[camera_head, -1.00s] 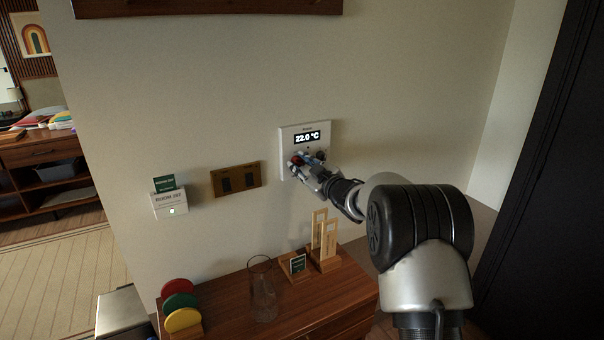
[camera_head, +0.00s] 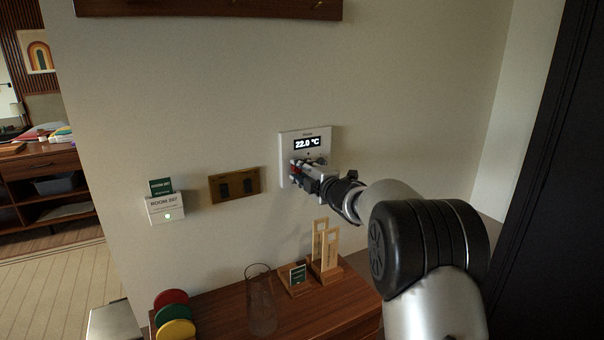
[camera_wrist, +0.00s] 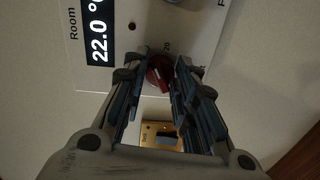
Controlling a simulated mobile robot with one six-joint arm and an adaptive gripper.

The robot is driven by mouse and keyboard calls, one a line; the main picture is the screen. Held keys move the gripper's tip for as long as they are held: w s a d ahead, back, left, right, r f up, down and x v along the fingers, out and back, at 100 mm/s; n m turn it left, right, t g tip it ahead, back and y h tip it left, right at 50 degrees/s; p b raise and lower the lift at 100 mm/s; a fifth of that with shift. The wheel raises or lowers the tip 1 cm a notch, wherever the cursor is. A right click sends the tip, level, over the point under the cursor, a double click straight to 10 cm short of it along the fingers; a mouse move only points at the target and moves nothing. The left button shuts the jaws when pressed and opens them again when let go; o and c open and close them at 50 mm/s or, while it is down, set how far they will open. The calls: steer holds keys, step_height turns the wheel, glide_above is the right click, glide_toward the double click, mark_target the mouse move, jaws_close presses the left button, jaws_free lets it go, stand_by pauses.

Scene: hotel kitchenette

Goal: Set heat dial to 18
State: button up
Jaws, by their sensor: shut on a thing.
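A white wall thermostat (camera_head: 286,148) has a dark display (camera_head: 307,143) reading 22.0 °C. Its red heat dial (camera_wrist: 158,74) shows in the wrist view with a pale pointer mark and a printed "20" close beside it. My gripper (camera_wrist: 155,70) has one finger on each side of the red dial and is shut on it. In the head view my gripper (camera_head: 299,172) covers the lower part of the thermostat and hides most of the dial. The dial's other numbers are hidden or too small to read.
A second knob (camera_wrist: 172,2) is partly cut off at the wrist view's top edge. A brass switch plate (camera_head: 236,184) and a white card holder (camera_head: 167,211) are on the wall at left. Below stands a wooden cabinet with a glass vase (camera_head: 261,303) and wooden stands (camera_head: 325,255).

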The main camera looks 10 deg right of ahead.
steer(key=shift+n, duration=0.9)
steer(key=o, duration=1.1)
steer(key=v, duration=1.2)
